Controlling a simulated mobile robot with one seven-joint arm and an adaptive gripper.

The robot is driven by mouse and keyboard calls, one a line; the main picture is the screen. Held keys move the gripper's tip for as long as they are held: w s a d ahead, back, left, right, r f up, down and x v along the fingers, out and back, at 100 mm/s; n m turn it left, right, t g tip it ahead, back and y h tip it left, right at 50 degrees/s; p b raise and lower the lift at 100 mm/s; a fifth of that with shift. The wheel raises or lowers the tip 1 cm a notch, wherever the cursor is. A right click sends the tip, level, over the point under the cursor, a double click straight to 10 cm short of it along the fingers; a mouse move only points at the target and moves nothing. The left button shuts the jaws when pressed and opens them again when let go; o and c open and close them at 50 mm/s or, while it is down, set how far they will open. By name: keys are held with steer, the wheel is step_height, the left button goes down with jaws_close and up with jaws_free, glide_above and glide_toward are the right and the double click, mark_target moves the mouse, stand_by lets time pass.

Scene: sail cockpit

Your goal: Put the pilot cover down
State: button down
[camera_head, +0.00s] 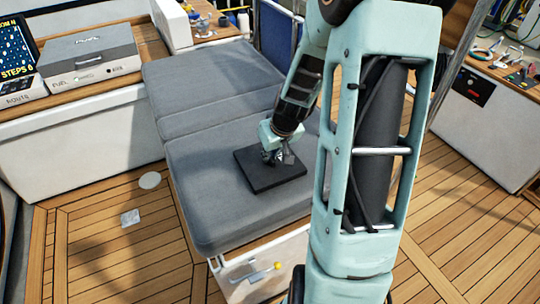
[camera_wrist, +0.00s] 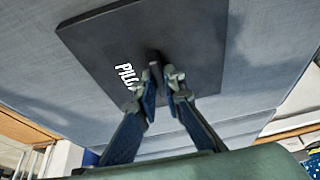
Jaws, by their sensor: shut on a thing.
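The pilot cover (camera_head: 263,180) is a flat, dark square panel at the front part of a grey cushion (camera_head: 217,200). In the wrist view the cover (camera_wrist: 195,40) shows white lettering that reads "PILO", partly hidden by a finger. A small knob (camera_wrist: 155,62) stands at its middle. My gripper (camera_head: 272,155) is above the cover in the head view. In the wrist view my gripper's fingertips (camera_wrist: 157,80) are shut on the knob. The cover looks flat on or just above the cushion; I cannot tell whether it touches.
The rear cushion (camera_head: 205,85) is bare. A grey case marked FUEL (camera_head: 90,55) and a screen (camera_head: 18,45) stand on the left bench. Tools lie on the right counter (camera_head: 515,75). A white disc (camera_head: 149,180) is on the wooden floor.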

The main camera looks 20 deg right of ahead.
steer(key=shift+f, duration=0.1)
steer(key=c, duration=2.5)
jaws_free()
steer(key=shift+f, duration=0.1)
steer(key=o, duration=0.5)
steer(key=shift+c, duration=0.2)
steer(key=shift+r, duration=0.2)
steer(key=shift+r, duration=0.3)
steer(key=p+v, duration=0.1)
steer(key=v, duration=1)
steer(key=shift+s+r+p, duration=0.15)
steer(key=shift+r+p, duration=0.05)
steer(key=shift+p, duration=0.2)
